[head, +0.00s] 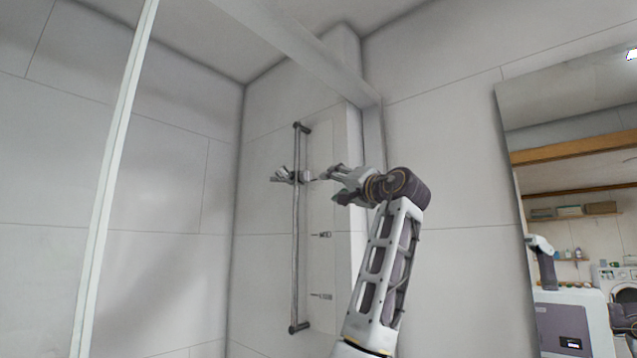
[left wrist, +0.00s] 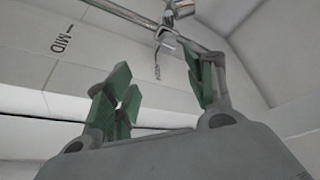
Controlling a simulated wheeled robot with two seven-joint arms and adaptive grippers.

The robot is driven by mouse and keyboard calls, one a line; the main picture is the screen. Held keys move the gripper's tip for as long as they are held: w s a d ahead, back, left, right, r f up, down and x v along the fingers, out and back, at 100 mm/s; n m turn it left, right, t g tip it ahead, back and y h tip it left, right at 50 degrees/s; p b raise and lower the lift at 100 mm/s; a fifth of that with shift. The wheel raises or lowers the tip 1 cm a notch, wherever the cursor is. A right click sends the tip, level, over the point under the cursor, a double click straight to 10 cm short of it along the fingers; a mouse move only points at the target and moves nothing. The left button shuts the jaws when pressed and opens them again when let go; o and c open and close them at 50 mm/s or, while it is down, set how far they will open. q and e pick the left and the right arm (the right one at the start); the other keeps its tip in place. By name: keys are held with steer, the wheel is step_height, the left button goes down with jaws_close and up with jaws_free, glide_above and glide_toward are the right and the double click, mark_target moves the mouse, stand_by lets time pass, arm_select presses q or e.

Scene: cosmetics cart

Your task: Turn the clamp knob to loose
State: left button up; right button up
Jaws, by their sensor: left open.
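A clamp (head: 287,177) sits on the upper part of a vertical metal rail (head: 295,255) on the wall. Its small knob (head: 307,176) shows on its right side, towards my gripper. My left gripper (head: 334,184) is open and empty, just right of the knob and apart from it. In the left wrist view, the open green-padded fingers (left wrist: 160,92) point towards the rail (left wrist: 120,10), and the shiny clamp (left wrist: 172,22) is at the top edge, partly cut off. The knob's setting cannot be read. My right gripper is not in view.
A pale wall panel beside the rail carries height marks, one reading MID (left wrist: 62,42). A glass edge (head: 115,170) stands at the left. A large mirror (head: 575,200) at the right reflects the room. Bare wall surrounds the rail.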

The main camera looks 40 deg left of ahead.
arm_select(q)
steer(key=r, duration=0.1)
steer(key=p, duration=0.5)
glide_toward(308, 177)
steer(key=x, duration=0.7)
steer(key=shift+a+r, duration=0.1)
steer(key=shift+a, duration=0.05)
steer(key=shift+x, duration=0.8)
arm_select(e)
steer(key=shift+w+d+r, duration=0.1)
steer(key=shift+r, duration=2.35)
arm_select(q)
steer(key=c, duration=1)
